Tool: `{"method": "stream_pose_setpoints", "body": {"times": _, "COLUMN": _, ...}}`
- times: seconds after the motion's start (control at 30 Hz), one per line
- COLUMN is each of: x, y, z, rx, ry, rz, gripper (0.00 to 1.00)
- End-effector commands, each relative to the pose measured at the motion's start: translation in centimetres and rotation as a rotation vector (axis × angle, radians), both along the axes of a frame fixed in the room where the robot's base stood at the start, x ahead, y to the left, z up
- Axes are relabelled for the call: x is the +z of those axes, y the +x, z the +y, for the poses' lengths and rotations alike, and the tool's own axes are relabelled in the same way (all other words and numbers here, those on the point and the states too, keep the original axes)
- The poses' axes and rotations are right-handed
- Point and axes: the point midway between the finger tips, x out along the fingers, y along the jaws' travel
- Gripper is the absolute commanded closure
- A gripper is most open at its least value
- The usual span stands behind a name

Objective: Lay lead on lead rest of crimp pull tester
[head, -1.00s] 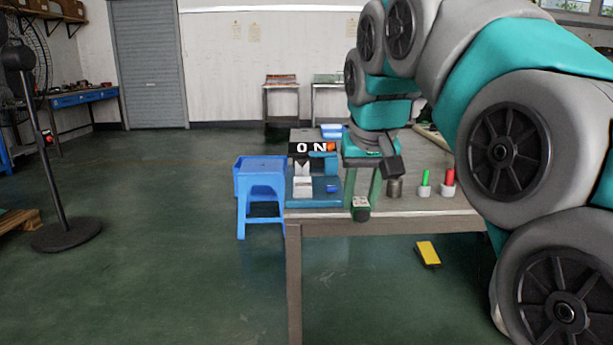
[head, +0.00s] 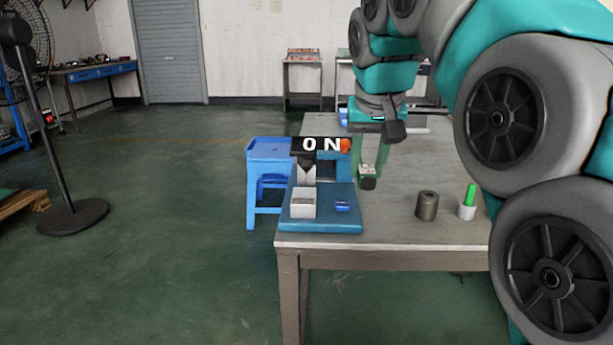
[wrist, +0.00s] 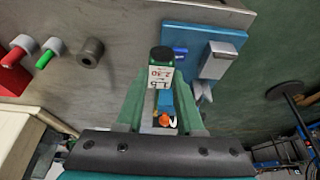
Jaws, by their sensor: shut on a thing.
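The crimp pull tester (head: 346,222) stands at the table's near left corner, with a blue base, a dark "ON" display (head: 320,144) and an orange knob. A white block (head: 303,204) and a small blue part (head: 342,206) sit on its base; I cannot tell which is the lead rest. My gripper (head: 369,165) is just right of the tester, pointing down, shut on a small green-and-white labelled piece (wrist: 160,72), apparently the lead. It also shows between the green fingertips in the head view (head: 368,171). The rest of the lead is not clear.
A grey metal cylinder (head: 427,205) and a green peg in a white holder (head: 467,205) stand to the right on the table. A red peg (wrist: 17,55) shows in the wrist view. A blue stool (head: 268,160) stands left of the table. The table between tester and cylinder is clear.

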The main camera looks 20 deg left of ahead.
Motion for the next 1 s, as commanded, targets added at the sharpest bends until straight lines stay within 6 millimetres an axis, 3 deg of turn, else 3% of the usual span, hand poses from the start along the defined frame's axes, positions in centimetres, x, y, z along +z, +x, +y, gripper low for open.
{"method": "stream_pose_setpoints", "body": {"times": 0.3, "x": -0.8, "y": 1.5, "z": 7.7, "rx": 0.003, "ry": -0.002, "rz": 0.005, "gripper": 1.0}}
{"method": "stream_pose_setpoints", "body": {"times": 0.5, "x": -1.1, "y": 2.2, "z": 10.9, "rx": 0.001, "ry": -0.001, "rz": 0.001, "gripper": 1.0}}
{"method": "stream_pose_setpoints", "body": {"times": 0.77, "x": -1.3, "y": 2.4, "z": 11.9, "rx": 0.0, "ry": 0.0, "rz": 0.0, "gripper": 1.0}}
{"method": "stream_pose_setpoints", "body": {"times": 1.0, "x": -2.8, "y": 2.3, "z": 11.8, "rx": 0.0, "ry": 0.0, "rz": 0.002, "gripper": 1.0}}
